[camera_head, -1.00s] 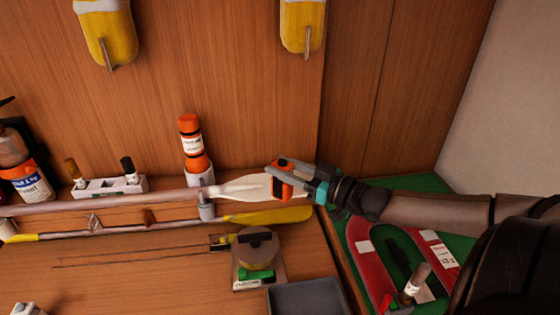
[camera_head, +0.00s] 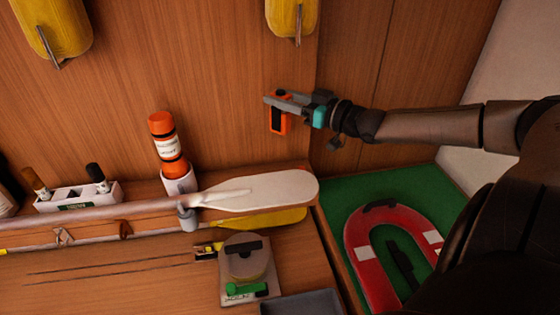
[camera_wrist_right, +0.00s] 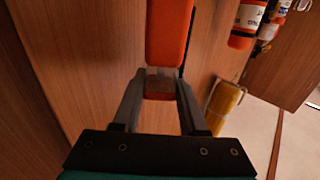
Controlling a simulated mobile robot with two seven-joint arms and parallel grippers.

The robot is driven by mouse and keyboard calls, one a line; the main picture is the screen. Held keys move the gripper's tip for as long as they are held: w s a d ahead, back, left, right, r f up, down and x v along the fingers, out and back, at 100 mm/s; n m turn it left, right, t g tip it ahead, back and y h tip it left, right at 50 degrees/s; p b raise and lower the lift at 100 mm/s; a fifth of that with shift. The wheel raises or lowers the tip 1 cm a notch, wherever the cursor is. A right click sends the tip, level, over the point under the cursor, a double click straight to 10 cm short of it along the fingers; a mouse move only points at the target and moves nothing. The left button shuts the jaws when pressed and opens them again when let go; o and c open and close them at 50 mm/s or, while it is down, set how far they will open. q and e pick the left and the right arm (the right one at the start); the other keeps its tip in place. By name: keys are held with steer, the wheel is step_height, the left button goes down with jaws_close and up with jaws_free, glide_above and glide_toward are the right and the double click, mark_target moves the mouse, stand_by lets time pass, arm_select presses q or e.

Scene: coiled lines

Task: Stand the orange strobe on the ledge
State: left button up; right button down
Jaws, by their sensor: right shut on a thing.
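The orange strobe (camera_head: 278,121) is an orange block with a dark face, held in my right gripper (camera_head: 283,103) in front of the wood wall. In the right wrist view the strobe (camera_wrist_right: 169,35) shows as an orange body between the two fingers of the right gripper (camera_wrist_right: 160,82), which are shut on it. The ledge (camera_head: 143,191) runs along the wall below and to the left of the gripper. The strobe is well above it and touches nothing but the gripper. My left gripper is not in view.
An orange canister (camera_head: 167,148) stands in a white cup on the ledge. A white holder (camera_head: 78,196) with markers is left of it. A white paddle (camera_head: 262,191) lies along the ledge's front. A red horseshoe buoy (camera_head: 375,260) lies on green at right. Yellow floats (camera_head: 293,17) hang above.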

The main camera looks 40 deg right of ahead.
mark_target(281, 134)
step_height(281, 134, down, 10)
steer(key=b, duration=0.5)
arm_select(q)
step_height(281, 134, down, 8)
steer(key=b, duration=0.1)
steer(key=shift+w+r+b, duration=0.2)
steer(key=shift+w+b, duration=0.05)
steer(key=shift+b, duration=0.15)
arm_select(e)
steer(key=shift+f, duration=2.4)
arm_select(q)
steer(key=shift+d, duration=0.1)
arm_select(e)
steer(key=shift+f, duration=0.15)
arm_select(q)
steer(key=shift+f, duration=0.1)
arm_select(e)
steer(key=shift+c, duration=2.2)
jaws_free()
steer(key=shift+s, duration=0.1)
arm_select(q)
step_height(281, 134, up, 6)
steer(key=p, duration=0.6)
arm_select(e)
steer(key=v, duration=1.1)
steer(key=shift+s+d, duration=0.2)
steer(key=shift+s, duration=0.15)
